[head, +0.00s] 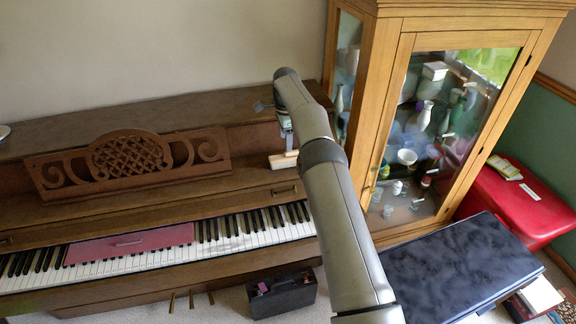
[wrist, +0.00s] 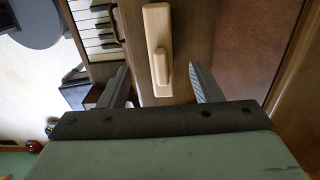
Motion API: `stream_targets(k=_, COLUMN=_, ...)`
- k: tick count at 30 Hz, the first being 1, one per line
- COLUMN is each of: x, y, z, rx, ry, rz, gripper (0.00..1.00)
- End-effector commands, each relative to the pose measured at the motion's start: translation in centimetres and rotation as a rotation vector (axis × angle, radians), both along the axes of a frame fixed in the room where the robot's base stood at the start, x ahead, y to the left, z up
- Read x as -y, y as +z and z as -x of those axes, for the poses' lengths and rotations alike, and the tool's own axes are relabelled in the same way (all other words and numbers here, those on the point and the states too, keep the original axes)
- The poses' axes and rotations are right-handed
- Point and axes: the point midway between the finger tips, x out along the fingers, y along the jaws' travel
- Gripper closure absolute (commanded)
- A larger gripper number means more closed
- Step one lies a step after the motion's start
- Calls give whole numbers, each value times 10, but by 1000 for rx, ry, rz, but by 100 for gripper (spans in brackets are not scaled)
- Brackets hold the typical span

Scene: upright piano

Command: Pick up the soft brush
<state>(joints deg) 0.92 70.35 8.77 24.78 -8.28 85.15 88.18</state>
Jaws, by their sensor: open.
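A pale wooden bar with a raised grip (wrist: 157,40), which looks like the soft brush, lies on the brown piano wood in the wrist view. Its bristles are not visible. In the head view the pale brush (head: 283,160) sits at the right end of the piano, above the keys. My gripper (wrist: 159,68) is open, with one finger on either side of the brush's near end in the picture; nothing is gripped. Whether the fingers reach down to its level I cannot tell. In the head view my gripper (head: 287,137) is above the brush and partly hidden by my arm.
A glass-fronted cabinet (head: 395,130) stands close to the right of the piano (head: 180,180). A carved music stand (head: 128,158) rises to the left. A pink cloth (head: 130,243) lies over some keys. A black bench (head: 450,270) and dark case (head: 282,294) are below.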

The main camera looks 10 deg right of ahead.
Motion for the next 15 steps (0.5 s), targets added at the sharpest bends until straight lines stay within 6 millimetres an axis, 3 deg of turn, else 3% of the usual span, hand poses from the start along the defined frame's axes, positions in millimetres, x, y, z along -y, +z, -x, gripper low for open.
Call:
stream_targets(k=8, x=0, y=-20, z=0, rx=-1, ry=0, rz=1, gripper=42)
stream_targets(k=15, x=0, y=-57, z=0, rx=-1, ry=0, rz=0, gripper=42)
